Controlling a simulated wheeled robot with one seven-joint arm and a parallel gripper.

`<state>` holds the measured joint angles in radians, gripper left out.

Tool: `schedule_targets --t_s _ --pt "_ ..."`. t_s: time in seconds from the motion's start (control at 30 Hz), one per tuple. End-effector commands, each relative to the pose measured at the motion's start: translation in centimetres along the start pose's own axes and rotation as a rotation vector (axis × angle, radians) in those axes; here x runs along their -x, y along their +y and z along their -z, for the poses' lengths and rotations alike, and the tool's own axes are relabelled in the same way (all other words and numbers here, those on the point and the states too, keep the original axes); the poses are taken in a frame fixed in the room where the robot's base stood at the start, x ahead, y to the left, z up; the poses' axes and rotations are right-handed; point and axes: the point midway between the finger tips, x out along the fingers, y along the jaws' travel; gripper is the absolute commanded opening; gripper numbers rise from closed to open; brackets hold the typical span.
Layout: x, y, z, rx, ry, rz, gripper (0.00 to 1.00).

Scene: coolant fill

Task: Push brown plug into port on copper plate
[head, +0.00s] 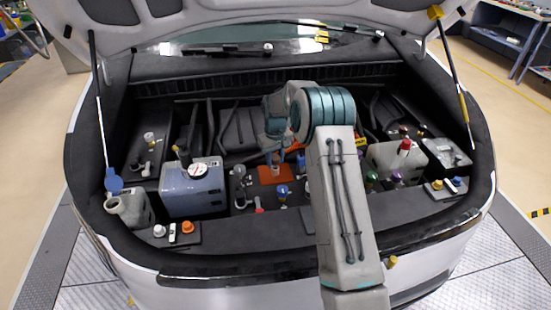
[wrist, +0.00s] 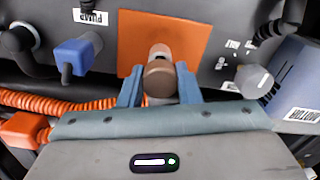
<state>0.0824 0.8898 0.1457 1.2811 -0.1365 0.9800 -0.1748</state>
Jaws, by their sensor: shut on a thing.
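In the wrist view the brown plug (wrist: 158,80) sits between the two blue-grey fingers of my gripper (wrist: 159,74), which is shut on it. A pale grey cylindrical part (wrist: 159,51) shows just beyond the plug, against the copper plate (wrist: 185,32). The plug hides the joint, so I cannot tell how deep it sits or whether it is in the port. In the head view the copper plate (head: 272,179) lies in the middle of the engine bay, with my gripper (head: 277,160) directly over it.
A blue connector (wrist: 75,55) and orange corrugated hose (wrist: 50,101) lie left of the plate in the wrist view. A grey-white cap (wrist: 253,80) stands to the right. In the head view a blue-grey tank with a gauge (head: 192,188) stands left of the plate.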

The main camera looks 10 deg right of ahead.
Motion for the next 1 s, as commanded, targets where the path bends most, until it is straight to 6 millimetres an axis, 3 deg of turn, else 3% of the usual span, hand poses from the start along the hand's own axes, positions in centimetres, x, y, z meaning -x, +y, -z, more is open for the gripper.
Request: schedule_targets --t_s 1.0 --pt "-2.6 0.0 0.0 0.0 0.0 0.0 0.1"
